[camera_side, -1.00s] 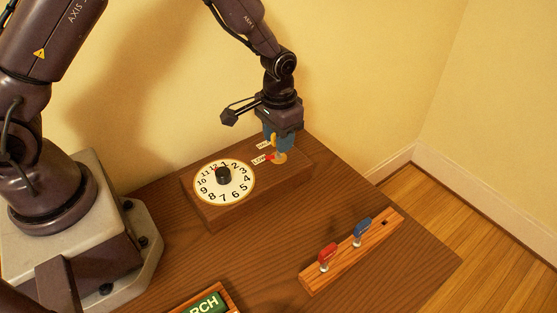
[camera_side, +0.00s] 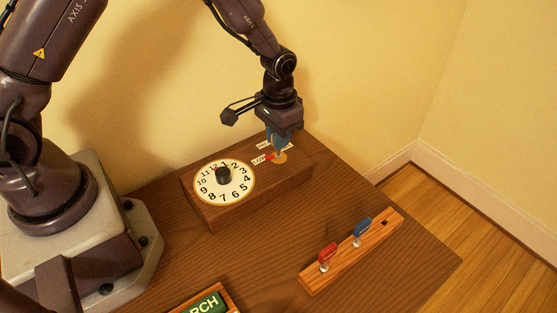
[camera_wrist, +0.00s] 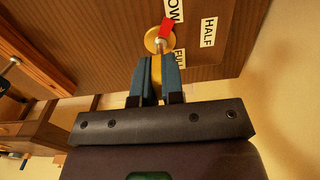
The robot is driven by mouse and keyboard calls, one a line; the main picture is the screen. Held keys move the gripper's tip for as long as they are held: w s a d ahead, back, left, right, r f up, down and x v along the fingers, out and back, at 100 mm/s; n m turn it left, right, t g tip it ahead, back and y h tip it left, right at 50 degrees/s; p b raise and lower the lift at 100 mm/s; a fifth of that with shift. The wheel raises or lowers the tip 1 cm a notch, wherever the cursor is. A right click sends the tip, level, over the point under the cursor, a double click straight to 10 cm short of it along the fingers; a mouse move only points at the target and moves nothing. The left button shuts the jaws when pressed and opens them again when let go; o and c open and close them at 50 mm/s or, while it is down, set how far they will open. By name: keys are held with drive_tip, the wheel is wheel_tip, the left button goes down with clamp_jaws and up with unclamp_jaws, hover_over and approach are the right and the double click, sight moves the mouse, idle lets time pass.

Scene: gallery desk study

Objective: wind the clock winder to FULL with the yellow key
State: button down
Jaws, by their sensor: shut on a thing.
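The yellow key (camera_wrist: 156,70) stands in the winder, and my gripper (camera_wrist: 157,60) is shut on its head, with a blue finger on each side. In the side view my gripper (camera_side: 279,148) is above the winder's round brass plate (camera_side: 281,158) and its fingers hide the key. The brass plate also shows in the wrist view (camera_wrist: 150,41). The winder's red pointer (camera_wrist: 166,27) points toward the LOW label (camera_wrist: 173,9). The HALF label (camera_wrist: 208,32) and the FULL label (camera_wrist: 180,59) lie around the plate, FULL partly covered by a finger.
A clock dial (camera_side: 237,187) with a black knob (camera_side: 223,176) is on the same wooden box (camera_side: 228,213). A wooden rack (camera_side: 343,262) holds a red key (camera_side: 327,254) and a blue key (camera_side: 362,231); its far hole is empty. A green sign (camera_side: 203,305) is at the bottom edge.

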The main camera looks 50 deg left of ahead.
drive_tip(key=shift+m, duration=1.5)
drive_tip(key=m, duration=0.3)
